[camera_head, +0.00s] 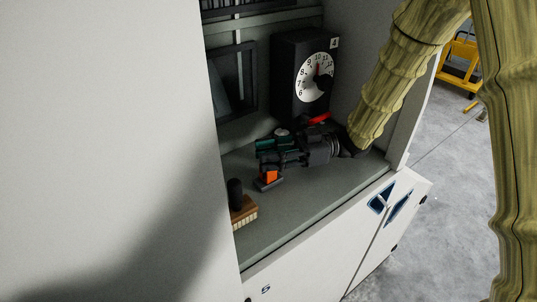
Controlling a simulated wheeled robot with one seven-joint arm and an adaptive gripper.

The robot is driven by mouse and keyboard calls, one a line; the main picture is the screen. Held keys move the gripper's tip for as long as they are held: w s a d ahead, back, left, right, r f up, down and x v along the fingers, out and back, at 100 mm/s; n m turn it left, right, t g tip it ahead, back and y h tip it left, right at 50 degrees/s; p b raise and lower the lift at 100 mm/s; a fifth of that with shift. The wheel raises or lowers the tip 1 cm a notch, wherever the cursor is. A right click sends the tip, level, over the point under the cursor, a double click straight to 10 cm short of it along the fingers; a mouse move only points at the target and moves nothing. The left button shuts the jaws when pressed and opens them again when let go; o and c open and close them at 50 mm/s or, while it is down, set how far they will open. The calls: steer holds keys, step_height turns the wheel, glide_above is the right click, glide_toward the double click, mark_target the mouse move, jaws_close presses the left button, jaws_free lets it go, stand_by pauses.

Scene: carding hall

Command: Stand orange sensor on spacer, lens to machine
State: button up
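The orange sensor (269,176) is a small orange block with a dark part, low on the grey shelf inside the white machine. A flat dark piece (267,185), possibly the spacer, shows right under it; I cannot tell whether they touch. The sensor's lens cannot be made out. My gripper (266,163) reaches in from the right, nearly level, with its dark fingers just above and behind the sensor. The fingers are too small and dark to show whether they grip the sensor.
A dark box with a white numbered dial (315,76) stands behind my gripper, with a red piece (319,118) below it. A wooden brush (243,213) with a black handle lies at the shelf's front left. The shelf (290,205) is clear in front of the sensor.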

steer(key=b+v, duration=0.2)
steer(key=v, duration=0.4)
steer(key=shift+a+f, duration=0.1)
steer(key=shift+f, duration=0.05)
steer(key=shift+b+v, duration=0.45)
steer(key=shift+v, duration=0.35)
